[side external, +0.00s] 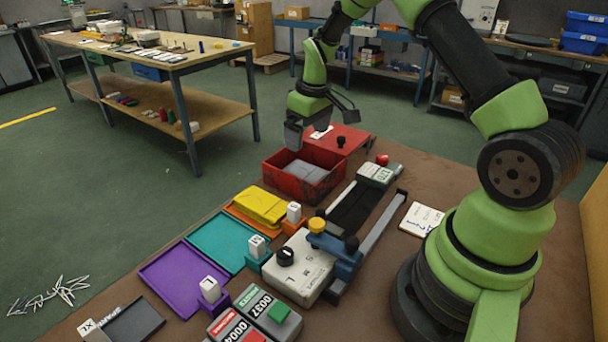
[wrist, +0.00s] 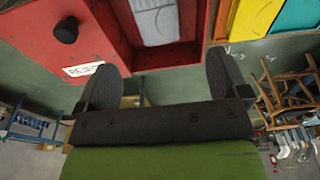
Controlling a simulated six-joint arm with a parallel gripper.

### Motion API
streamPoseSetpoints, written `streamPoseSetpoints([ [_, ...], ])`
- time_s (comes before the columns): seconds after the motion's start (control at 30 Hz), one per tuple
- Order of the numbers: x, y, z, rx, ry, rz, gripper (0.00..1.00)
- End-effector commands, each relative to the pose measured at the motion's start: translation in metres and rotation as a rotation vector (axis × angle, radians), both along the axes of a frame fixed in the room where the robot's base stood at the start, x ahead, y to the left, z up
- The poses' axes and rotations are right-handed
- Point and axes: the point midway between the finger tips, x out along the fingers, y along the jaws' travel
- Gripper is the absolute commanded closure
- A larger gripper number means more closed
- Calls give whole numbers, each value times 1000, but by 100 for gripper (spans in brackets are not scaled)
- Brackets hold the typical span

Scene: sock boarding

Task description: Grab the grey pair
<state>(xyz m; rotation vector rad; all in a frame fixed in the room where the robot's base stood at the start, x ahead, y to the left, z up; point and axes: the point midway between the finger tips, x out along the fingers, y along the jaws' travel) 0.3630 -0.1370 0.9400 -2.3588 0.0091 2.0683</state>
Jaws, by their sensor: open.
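The grey pair (side external: 304,171) lies flat inside a red bin (side external: 284,182) in the side view. In the wrist view part of the grey pair (wrist: 157,22) shows at the top, between the red walls. My gripper (side external: 308,132) is open and empty above the bin's far side. In the wrist view my gripper's two dark fingers (wrist: 168,78) stand wide apart, with nothing between them. The grey pair appears apart from the fingers.
A red panel (side external: 342,138) with a black knob and a partly readable label (wrist: 83,70) adjoins the bin. A yellow pair (side external: 261,204) lies in an orange tray. Teal (side external: 226,240) and purple (side external: 186,277) trays are empty. A machine with a size dial (side external: 300,265) stands nearer.

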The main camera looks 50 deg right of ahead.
Motion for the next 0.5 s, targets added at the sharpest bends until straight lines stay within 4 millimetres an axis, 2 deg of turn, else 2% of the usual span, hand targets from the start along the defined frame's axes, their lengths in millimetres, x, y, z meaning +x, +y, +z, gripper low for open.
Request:
streamPoseSetpoints([
  [0.3,4,-4,-43,0,12,8,6],
  [0.5,6,-3,-60,1,13,7,6],
])
